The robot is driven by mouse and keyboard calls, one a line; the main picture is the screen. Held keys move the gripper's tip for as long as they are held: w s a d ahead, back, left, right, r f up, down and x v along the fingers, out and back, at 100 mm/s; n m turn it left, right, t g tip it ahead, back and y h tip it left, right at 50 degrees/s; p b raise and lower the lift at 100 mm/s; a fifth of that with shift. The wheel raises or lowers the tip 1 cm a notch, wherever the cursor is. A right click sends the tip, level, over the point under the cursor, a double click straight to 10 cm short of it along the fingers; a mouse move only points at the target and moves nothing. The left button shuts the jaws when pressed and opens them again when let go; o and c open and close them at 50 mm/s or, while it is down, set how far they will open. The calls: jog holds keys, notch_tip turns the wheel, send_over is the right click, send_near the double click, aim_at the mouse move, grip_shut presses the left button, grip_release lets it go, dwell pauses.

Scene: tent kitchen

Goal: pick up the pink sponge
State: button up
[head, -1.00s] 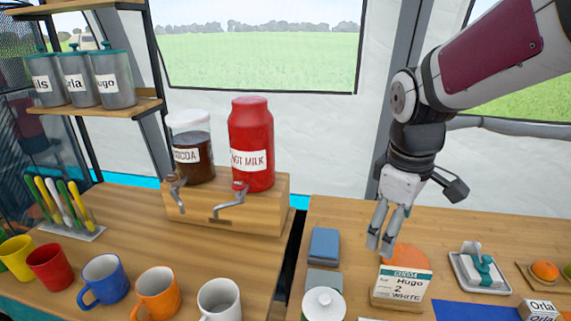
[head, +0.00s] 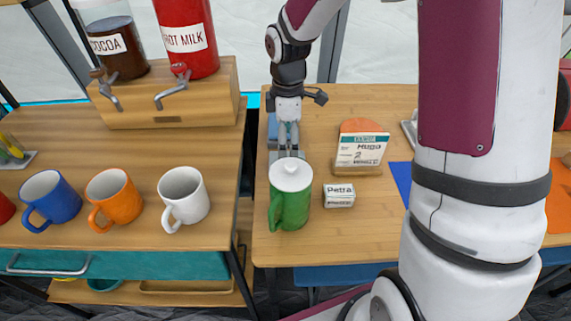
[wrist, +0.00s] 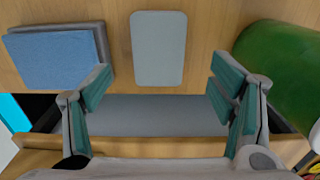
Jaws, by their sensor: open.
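I see no pink sponge in either view. My gripper (head: 288,147) is open and empty, low over the left part of the right-hand table, just behind the green jug. In the wrist view its two fingers (wrist: 160,88) stand wide apart, and a flat grey rounded rectangle (wrist: 158,48) lies on the wood beyond the gap between them. A blue block (wrist: 52,60) with a grey layer at its edge lies to the left of it. The blue block also shows partly behind my gripper in the head view (head: 271,126).
A green jug (head: 290,200) with a white lid stands close in front of my gripper; it also shows in the wrist view (wrist: 280,65). A cocoa card (head: 360,150), an orange disc (head: 362,125) and a Petra box (head: 339,195) are to the right. Mugs stand left.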

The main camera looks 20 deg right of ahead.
jog(key=shift+w+f+b, duration=0.1)
jog(key=shift+f+b, duration=0.7)
jog(key=shift+f, duration=2.45)
jog(key=c, duration=0.9)
jog(key=shift+r, duration=0.15)
notch_tip(320, 180, up, 10)
jog(key=p, duration=0.2)
jog(key=shift+c, duration=1.2)
jog(key=shift+p, duration=0.3)
